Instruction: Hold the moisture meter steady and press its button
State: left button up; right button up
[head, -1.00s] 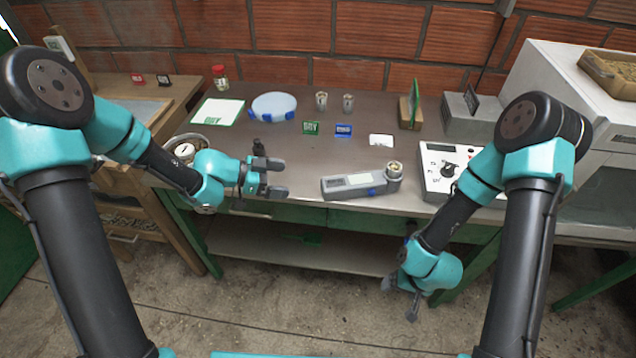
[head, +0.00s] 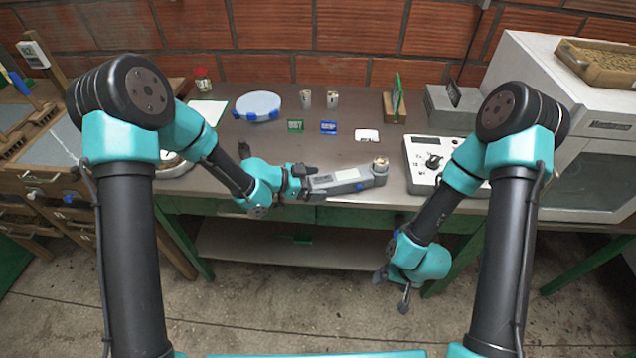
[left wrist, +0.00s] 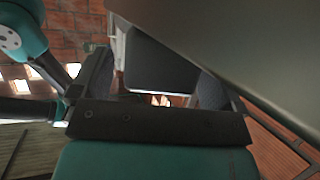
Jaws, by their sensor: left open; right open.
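The moisture meter (head: 340,180) is a long grey handheld body with a pale label and a small cup at its right end. It lies near the front edge of the table, with a small blue patch on its front side. My left gripper (head: 304,183) is open at the meter's left end, its fingers around or beside that end. In the left wrist view a dark grey block (left wrist: 160,72), likely the meter's end, shows between the open fingers; contact cannot be told. My right gripper (head: 392,290) is open and empty, low in front of the table edge.
A white control box (head: 420,160) with a knob stands right of the meter. The table between is clear.

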pick_arm(q)
jog(key=shift+w+d+f, duration=0.1)
jog(key=shift+d+f, duration=0.15)
jog(key=shift+d, duration=0.25)
jog(key=c, duration=1.2)
pick_arm(e)
jog(key=shift+c, duration=0.3)
pick_arm(q)
jog(key=shift+c, duration=0.2)
pick_arm(e)
grip_shut()
jog(key=shift+w, duration=0.1)
dwell(0.5)
